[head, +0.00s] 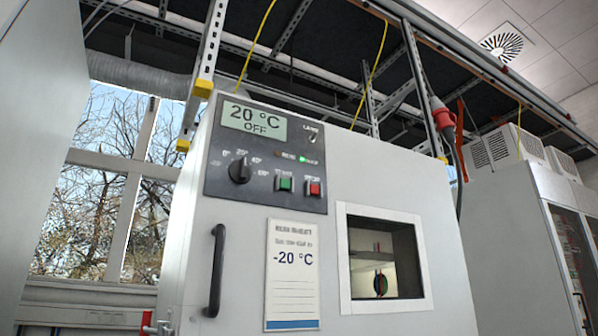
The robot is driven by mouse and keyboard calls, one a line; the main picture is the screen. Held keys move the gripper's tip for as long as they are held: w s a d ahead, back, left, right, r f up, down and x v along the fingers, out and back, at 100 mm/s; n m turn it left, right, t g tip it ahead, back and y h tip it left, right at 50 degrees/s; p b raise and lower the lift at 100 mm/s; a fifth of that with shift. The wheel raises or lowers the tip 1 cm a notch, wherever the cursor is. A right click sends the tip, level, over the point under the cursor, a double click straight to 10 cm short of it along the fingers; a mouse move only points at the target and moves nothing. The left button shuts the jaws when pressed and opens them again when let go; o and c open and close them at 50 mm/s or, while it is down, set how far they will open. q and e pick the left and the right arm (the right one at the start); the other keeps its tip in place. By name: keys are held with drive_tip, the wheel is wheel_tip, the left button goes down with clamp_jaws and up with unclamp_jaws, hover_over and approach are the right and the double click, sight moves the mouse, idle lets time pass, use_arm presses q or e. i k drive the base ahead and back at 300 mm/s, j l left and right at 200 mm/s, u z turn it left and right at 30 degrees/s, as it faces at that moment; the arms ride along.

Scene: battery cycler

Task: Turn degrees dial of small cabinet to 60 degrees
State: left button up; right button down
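The small cabinet (380,180) is a light grey box in the middle of the head view, seen from below. Its dark control panel (215,170) is at the upper left of its front. The black degrees dial (240,169) sits on this panel, with marks around it that are small and hard to read; one looks like 20°. Its pointer seems to point up near that mark. The display (254,122) above reads "20 °C OFF". Neither of my grippers is in view.
A green button (285,184) and a red button (314,188) sit right of the dial. Below are a black door handle (216,270), a "-20 °C" label sheet (292,275) and a window (385,258). Metal struts with yellow end caps hang close above the cabinet's top left.

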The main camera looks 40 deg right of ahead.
sight(240, 172)
drive_tip(key=z, duration=0.95)
drive_tip(key=i+l, duration=0.1)
drive_tip(key=l, duration=0.2)
